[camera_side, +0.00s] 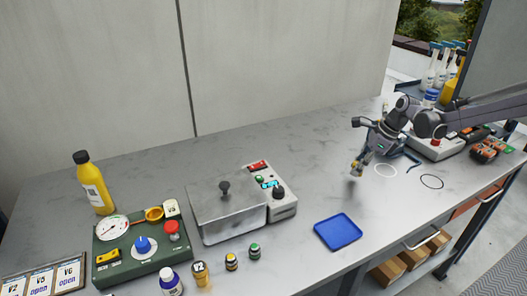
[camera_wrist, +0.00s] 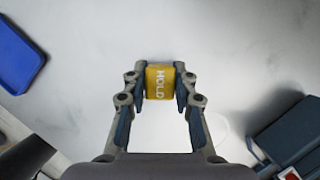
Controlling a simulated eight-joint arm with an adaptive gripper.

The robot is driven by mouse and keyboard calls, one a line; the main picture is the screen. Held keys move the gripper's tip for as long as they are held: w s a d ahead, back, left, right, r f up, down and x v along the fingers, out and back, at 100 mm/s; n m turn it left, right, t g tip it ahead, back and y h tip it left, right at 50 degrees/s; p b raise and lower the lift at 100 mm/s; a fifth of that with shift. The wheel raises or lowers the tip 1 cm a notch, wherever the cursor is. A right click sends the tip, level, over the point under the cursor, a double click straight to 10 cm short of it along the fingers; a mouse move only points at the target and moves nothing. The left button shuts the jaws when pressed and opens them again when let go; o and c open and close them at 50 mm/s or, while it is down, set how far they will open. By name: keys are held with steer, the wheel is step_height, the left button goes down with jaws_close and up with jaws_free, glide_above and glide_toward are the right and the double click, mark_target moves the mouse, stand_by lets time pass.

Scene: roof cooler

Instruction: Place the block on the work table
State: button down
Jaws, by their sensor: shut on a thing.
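The block (camera_wrist: 159,82) is yellow with the word HOLD in white, seen between my fingertips in the wrist view. My gripper (camera_wrist: 160,88) is shut on it, one finger on each side. In the side view my gripper (camera_side: 357,168) points down over the right part of the grey work table (camera_side: 310,150), and the block shows small and yellowish at its tips. A faint shadow lies on the table below it, so the block appears held a little above the surface.
A blue tray (camera_side: 338,232) lies left of and nearer than my gripper. A metal box with a lidded top (camera_side: 228,205) and a green gauge panel (camera_side: 140,248) stand further left. Small bottles (camera_side: 231,262) stand near the front. White and black rings (camera_side: 432,181) mark the table at right.

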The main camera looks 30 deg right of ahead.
steer(key=shift+f, duration=1)
steer(key=shift+f, duration=0.2)
steer(key=c, duration=1.1)
jaws_free()
steer(key=shift+o, duration=0.2)
steer(key=shift+r, duration=0.15)
